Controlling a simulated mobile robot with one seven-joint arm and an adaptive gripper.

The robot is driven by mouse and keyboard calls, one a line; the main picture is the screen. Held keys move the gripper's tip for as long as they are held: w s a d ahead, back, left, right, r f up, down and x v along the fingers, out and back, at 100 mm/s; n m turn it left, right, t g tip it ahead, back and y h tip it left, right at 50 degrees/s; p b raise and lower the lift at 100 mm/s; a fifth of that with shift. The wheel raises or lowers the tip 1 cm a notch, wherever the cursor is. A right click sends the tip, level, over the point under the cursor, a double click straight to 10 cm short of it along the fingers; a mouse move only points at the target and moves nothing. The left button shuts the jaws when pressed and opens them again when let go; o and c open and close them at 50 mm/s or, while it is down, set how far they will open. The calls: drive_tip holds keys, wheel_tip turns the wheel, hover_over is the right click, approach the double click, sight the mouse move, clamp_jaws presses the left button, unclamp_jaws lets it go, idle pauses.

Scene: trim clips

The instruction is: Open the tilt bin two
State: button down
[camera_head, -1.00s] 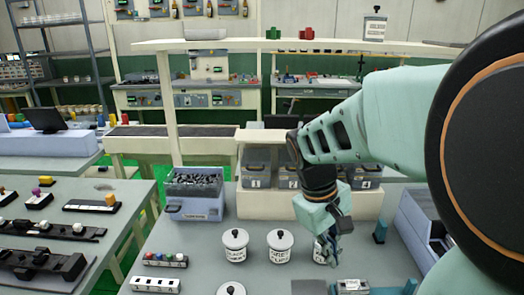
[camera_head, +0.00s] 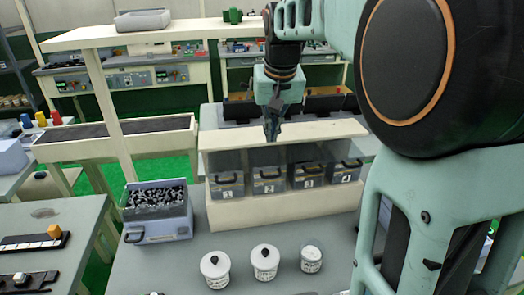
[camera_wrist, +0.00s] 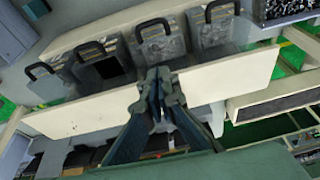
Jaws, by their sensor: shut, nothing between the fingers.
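Tilt bin two (camera_head: 269,187) is a grey bin with a dark handle on top and a "2" label. It sits second from the left in a row of numbered bins in a cream rack (camera_head: 235,214). It looks upright in line with its neighbours. In the wrist view the row is seen from above, and bin two (camera_wrist: 163,47) appears second from the right. My gripper (camera_head: 272,136) is shut and empty, pointing down over the rack's cream top board, above bin two and apart from its handle. Its shut fingers also show in the wrist view (camera_wrist: 158,122).
Bins one (camera_head: 227,192), three (camera_head: 307,181) and four (camera_head: 345,176) flank bin two closely. A blue-grey crate of dark parts (camera_head: 160,230) stands left of the rack. White lidded jars (camera_head: 265,263) stand in front. A cream overhead shelf (camera_head: 170,33) and its post are behind and left.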

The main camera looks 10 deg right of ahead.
sight(270, 169)
drive_tip(key=f, duration=0.8)
drive_tip(key=shift+s+f+p, duration=0.25)
drive_tip(key=shift+p, duration=0.15)
drive_tip(key=shift+s+f, duration=0.3)
drive_tip(key=shift+f, duration=0.05)
